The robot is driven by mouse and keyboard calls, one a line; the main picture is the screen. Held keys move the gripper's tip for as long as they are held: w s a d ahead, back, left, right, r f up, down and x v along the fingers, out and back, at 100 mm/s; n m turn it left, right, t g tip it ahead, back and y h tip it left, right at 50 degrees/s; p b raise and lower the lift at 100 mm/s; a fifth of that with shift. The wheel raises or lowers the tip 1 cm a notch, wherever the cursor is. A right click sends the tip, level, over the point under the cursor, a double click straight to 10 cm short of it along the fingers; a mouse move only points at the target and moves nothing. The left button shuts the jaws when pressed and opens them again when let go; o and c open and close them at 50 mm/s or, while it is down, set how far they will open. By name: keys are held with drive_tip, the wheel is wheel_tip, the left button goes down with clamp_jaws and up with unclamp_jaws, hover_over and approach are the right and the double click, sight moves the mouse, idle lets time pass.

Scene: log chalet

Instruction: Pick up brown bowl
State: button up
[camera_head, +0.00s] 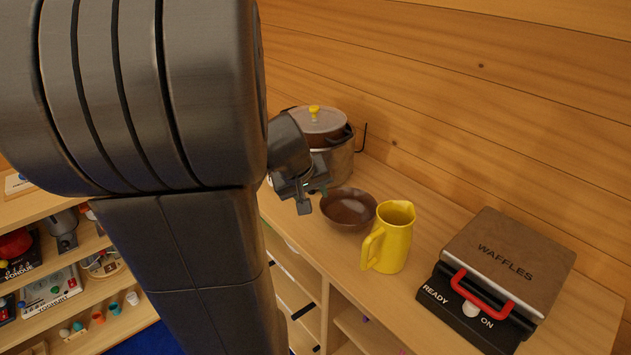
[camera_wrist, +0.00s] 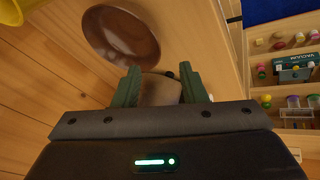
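The brown bowl (camera_head: 348,209) sits upright and empty on the wooden counter, between the large pot and the yellow pitcher. In the wrist view the bowl (camera_wrist: 121,36) lies ahead of the fingertips, toward the upper left. My gripper (camera_head: 312,194) is just to the left of the bowl, in front of the pot, apart from the bowl. In the wrist view my gripper (camera_wrist: 160,76) has its two green fingers spread. A grey-brown surface shows between them, probably part of the pot; the bowl is not between them.
The lidded pot (camera_head: 340,160) stands beside my gripper at the back. The yellow pitcher (camera_head: 394,243) stands close to the bowl's right side. A waffle maker (camera_head: 507,262) is farther right. The log wall (camera_head: 450,110) runs behind the counter (camera_head: 325,245). Shelves (camera_head: 95,285) are at left.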

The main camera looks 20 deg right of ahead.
sight(323, 211)
drive_tip(key=x, duration=0.6)
drive_tip(key=shift+s+d+f+b, duration=0.1)
drive_tip(key=shift+f+b, duration=0.3)
drive_tip(key=shift+f, duration=0.05)
drive_tip(key=shift+x, duration=3.3)
drive_tip(key=shift+d+r, duration=0.1)
drive_tip(key=shift+d, duration=0.05)
clamp_jaws()
